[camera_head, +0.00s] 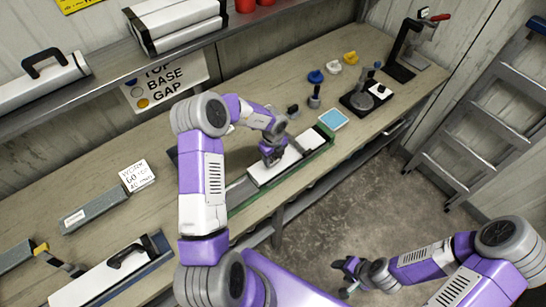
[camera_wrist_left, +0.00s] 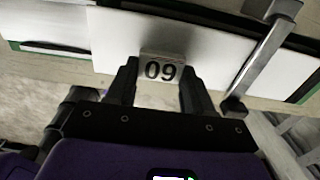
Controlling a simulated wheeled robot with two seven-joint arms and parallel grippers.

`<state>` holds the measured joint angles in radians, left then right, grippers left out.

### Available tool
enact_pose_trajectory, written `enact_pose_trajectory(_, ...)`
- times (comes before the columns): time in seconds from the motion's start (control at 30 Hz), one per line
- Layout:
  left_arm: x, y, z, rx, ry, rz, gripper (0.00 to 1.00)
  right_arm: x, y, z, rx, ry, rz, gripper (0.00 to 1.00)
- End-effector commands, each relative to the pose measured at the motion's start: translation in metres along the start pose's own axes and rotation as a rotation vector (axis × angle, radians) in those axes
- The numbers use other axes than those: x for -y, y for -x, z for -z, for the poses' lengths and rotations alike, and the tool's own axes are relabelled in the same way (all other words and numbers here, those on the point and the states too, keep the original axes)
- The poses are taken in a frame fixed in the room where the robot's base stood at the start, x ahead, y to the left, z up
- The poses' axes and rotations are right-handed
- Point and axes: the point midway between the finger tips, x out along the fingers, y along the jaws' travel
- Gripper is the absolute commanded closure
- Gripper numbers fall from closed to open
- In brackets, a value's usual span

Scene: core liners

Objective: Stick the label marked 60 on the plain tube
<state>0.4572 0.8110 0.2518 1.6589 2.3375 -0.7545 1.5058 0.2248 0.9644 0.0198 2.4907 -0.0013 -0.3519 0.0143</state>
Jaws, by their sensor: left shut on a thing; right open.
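A plain white tube (camera_head: 264,174) lies in a green-edged rack on the bench, and it also fills the upper part of the left wrist view (camera_wrist_left: 215,35). My left gripper (camera_head: 272,158) is over the tube. Its two dark fingers (camera_wrist_left: 160,82) are shut on a small white label (camera_wrist_left: 162,70), whose digits read as 60 upside down. The label is at the tube's near side. I cannot tell whether it touches the tube. My right gripper (camera_head: 350,275) is open and empty, away from the bench above the floor.
A metal bar (camera_wrist_left: 264,52) crosses the tube beside my left gripper. A blue pad (camera_head: 333,120), a black stand (camera_head: 362,103) and a lever press (camera_head: 405,50) are further right. A written card (camera_head: 137,176) and a handled white tube (camera_head: 105,278) lie left. A ladder (camera_head: 490,110) leans right.

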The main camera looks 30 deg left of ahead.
Motion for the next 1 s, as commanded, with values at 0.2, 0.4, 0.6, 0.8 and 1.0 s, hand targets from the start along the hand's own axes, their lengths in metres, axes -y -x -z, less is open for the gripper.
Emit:
enact_pose_trajectory(0.2,0.000,-0.005,0.000,0.000,0.000,0.000,0.73,-0.001,-0.002,0.000,0.000,0.000,0.000,0.47)
enact_pose_trajectory(0.4,0.000,-0.010,0.000,0.000,0.000,0.000,0.73,-0.001,-0.003,0.000,0.000,0.000,0.000,0.47)
enact_pose_trajectory(0.6,0.000,-0.015,0.000,0.000,0.001,0.000,0.73,-0.002,-0.005,0.000,0.000,0.000,0.000,0.47)
enact_pose_trajectory(0.8,0.000,-0.020,0.000,0.000,0.001,0.000,0.73,-0.002,-0.006,0.000,0.000,0.000,0.000,0.47)
enact_pose_trajectory(1.0,0.000,-0.022,0.000,0.000,0.001,0.000,0.73,-0.002,-0.006,0.000,0.000,0.000,0.000,0.47)
